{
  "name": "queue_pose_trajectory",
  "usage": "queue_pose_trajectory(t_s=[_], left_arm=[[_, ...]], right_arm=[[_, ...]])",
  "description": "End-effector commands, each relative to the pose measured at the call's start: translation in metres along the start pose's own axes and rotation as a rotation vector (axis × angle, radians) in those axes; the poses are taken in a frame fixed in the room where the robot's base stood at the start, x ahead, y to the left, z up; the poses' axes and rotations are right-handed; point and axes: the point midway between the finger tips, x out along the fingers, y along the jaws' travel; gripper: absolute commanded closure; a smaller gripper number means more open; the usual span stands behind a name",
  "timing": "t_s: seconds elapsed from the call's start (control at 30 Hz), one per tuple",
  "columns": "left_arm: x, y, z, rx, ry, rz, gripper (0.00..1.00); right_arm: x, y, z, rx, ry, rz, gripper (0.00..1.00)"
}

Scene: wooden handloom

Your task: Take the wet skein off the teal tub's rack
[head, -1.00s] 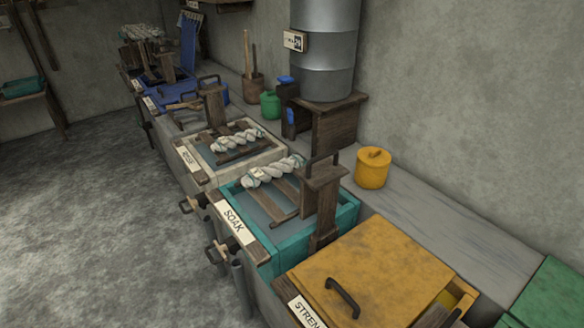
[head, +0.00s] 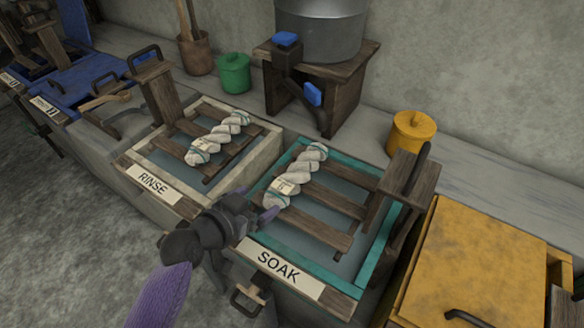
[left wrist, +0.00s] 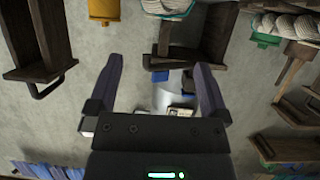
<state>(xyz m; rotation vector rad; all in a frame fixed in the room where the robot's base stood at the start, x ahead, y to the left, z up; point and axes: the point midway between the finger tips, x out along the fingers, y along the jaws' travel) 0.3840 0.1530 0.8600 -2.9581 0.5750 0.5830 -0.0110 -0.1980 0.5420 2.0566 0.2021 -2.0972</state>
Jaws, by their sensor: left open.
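The teal tub (head: 370,265), labelled SOAK, stands in the middle of the head view. Its wooden slat rack (head: 318,232) lies over the water. A twisted whitish skein (head: 297,176) with a small tag and teal ties lies across the rack's left side. My left gripper (head: 262,203) is at the tub's near left corner, close to the skein's near end; I cannot tell the exact gap. In the left wrist view the gripper (left wrist: 157,66) has its fingers wide apart with nothing held. A twisted skein shows at that view's top edge, beyond the fingers. My right gripper is not in view.
The RINSE tub (head: 141,166) on the left holds a similar skein (head: 219,139). An upright wooden post with a handle (head: 407,185) rises at the teal tub's right. A yellow-lidded tub (head: 480,265), yellow jar (head: 411,134) and a metal drum on a wooden stand (head: 345,95) are nearby.

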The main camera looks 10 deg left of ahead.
Motion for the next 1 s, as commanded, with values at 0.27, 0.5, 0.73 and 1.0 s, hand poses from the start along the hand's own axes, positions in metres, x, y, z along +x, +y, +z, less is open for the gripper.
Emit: queue_pose_trajectory(t_s=[0.27,0.5,0.73,1.0], left_arm=[[0.052,-0.004,0.013,-0.004,-0.002,0.0,0.0],[0.079,-0.005,0.012,-0.001,-0.004,-0.001,0.0],[0.079,-0.005,0.011,0.0,-0.004,-0.001,0.15],[0.078,-0.005,0.011,0.0,-0.004,-0.001,0.72]], right_arm=[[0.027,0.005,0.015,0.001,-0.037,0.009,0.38],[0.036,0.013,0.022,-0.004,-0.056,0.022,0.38],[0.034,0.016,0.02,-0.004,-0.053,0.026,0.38],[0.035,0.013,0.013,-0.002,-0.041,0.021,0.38]])
